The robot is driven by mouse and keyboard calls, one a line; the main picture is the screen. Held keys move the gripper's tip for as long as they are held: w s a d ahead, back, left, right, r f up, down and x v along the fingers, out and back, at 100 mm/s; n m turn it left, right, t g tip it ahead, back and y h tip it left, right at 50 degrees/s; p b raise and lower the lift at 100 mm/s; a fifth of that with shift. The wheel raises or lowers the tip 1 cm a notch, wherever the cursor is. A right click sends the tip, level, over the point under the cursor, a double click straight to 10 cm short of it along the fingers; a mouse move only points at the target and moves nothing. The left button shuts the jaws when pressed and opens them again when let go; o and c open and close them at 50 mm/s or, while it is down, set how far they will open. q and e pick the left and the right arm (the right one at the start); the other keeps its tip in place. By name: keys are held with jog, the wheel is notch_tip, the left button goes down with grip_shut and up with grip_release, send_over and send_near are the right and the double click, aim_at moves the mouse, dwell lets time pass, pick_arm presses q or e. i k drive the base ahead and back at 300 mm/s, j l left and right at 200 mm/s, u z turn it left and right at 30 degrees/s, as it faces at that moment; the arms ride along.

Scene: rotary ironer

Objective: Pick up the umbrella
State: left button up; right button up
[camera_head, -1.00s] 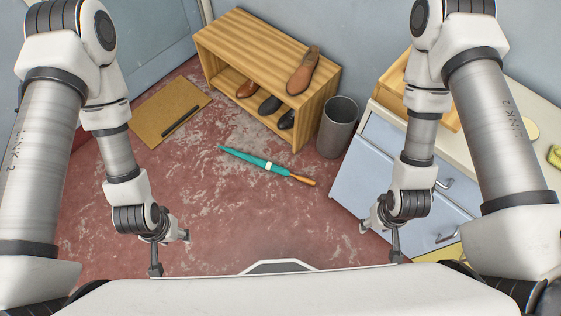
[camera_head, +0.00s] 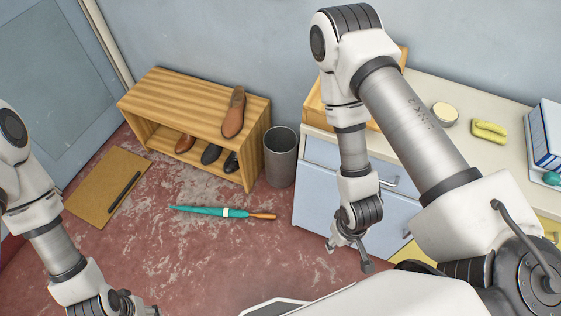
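A teal folded umbrella (camera_head: 200,211) with a white band and an orange-brown handle lies flat on the red floor, in front of a wooden shoe rack. Its handle end points right. My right gripper (camera_head: 351,255) hangs to the right of the umbrella, in front of the drawer cabinet, apart from it and empty; its fingers look spread. My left gripper (camera_head: 148,311) is at the bottom edge, below and left of the umbrella, mostly cut off by the frame.
The shoe rack (camera_head: 165,97) holds several shoes, one brown shoe (camera_head: 234,112) on top. A grey bin (camera_head: 281,157) stands beside it. A blue drawer cabinet (camera_head: 316,192) is at right. A tan mat (camera_head: 88,196) with a dark bar (camera_head: 124,192) lies left. Floor around the umbrella is clear.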

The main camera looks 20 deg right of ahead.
aim_at(222, 212)
jog(key=i+j+z, duration=0.1)
jog(key=j, duration=0.25)
jog(key=i+j+z, duration=0.15)
jog(key=i+j, duration=0.15)
jog(key=i+j+z, duration=0.1)
jog(key=j, duration=0.35)
jog(key=i+j+z, duration=0.15)
jog(key=j, duration=0.3)
jog(key=i+j+z, duration=0.1)
jog(key=i+j, duration=0.15)
jog(key=j, duration=0.15)
jog(key=i+j+z, duration=0.1)
jog(key=j, duration=0.35)
jog(key=i+j+z, duration=0.15)
jog(key=j, duration=0.3)
jog(key=i+j+z, duration=0.1)
jog(key=j, duration=0.35)
